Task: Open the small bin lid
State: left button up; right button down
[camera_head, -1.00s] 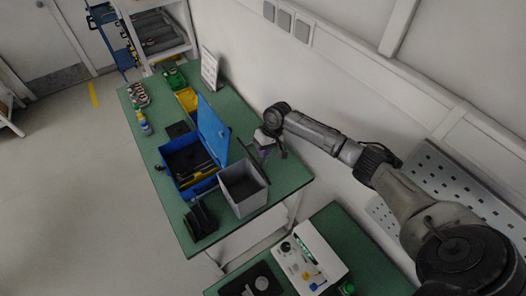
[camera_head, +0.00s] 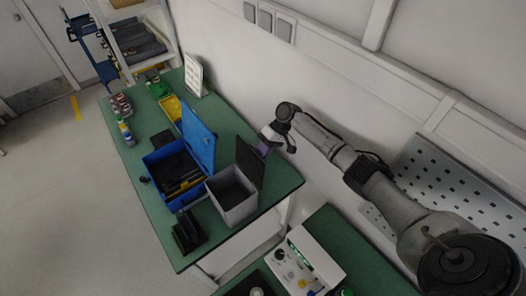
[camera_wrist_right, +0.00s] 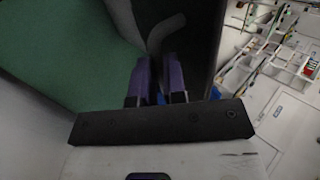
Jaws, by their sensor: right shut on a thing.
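The small grey bin (camera_head: 232,198) stands on the green table, with its dark inside showing. Its dark lid (camera_head: 250,163) stands raised, roughly upright, along the bin's right side. My right gripper (camera_head: 264,148) is at the lid's outer face, on the wall side, shut on the lid. In the right wrist view its purple fingers (camera_wrist_right: 156,82) are close together against the dark lid (camera_wrist_right: 199,45); the exact contact is hard to see. My left gripper is not in view.
A blue box (camera_head: 163,177) with its blue lid open stands left of the bin. A black holder (camera_head: 187,232) sits in front of it. A yellow bin (camera_head: 171,108) and several bottles stand farther back. A white device (camera_head: 312,258) is on the nearer table.

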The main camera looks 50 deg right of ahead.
jog(key=c, duration=1.2)
grip_release()
jog(key=shift+o, duration=0.2)
jog(key=w+b+v, duration=0.1)
jog(key=v, duration=0.6)
jog(key=shift+s+r, duration=0.2)
jog(key=shift+s, duration=0.3)
jog(key=shift+d, duration=0.1)
